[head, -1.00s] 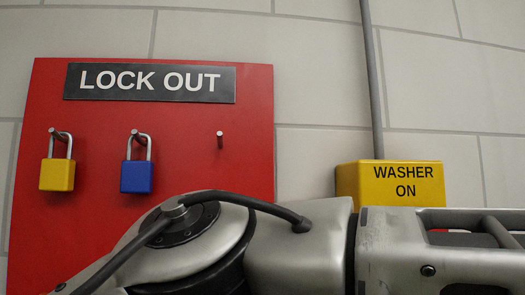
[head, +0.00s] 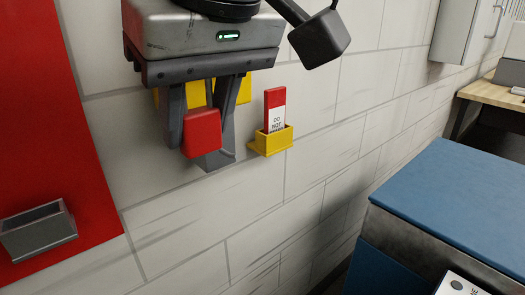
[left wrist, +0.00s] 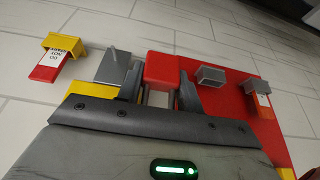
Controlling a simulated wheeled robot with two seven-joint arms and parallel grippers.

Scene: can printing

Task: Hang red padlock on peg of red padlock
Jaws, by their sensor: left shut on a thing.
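My left gripper (head: 200,135) is shut on the red padlock (head: 202,132), in front of the wall beside the red board. In the left wrist view the red body of the padlock (left wrist: 161,70) shows between the fingertips (left wrist: 158,86), with its shackle towards the gripper. The red board (head: 50,115) stands at the left of the head view, apart from the padlock. It also shows in the left wrist view (left wrist: 240,75). The peg for the red padlock is in neither current view. My right gripper is not in view.
A yellow box (head: 238,88) is partly hidden behind my left gripper. A yellow holder (head: 270,142) with a red-and-white tag (head: 275,108) is right of it. A grey tray (head: 38,230) juts from the board. A blue-topped cabinet (head: 455,205) stands at right.

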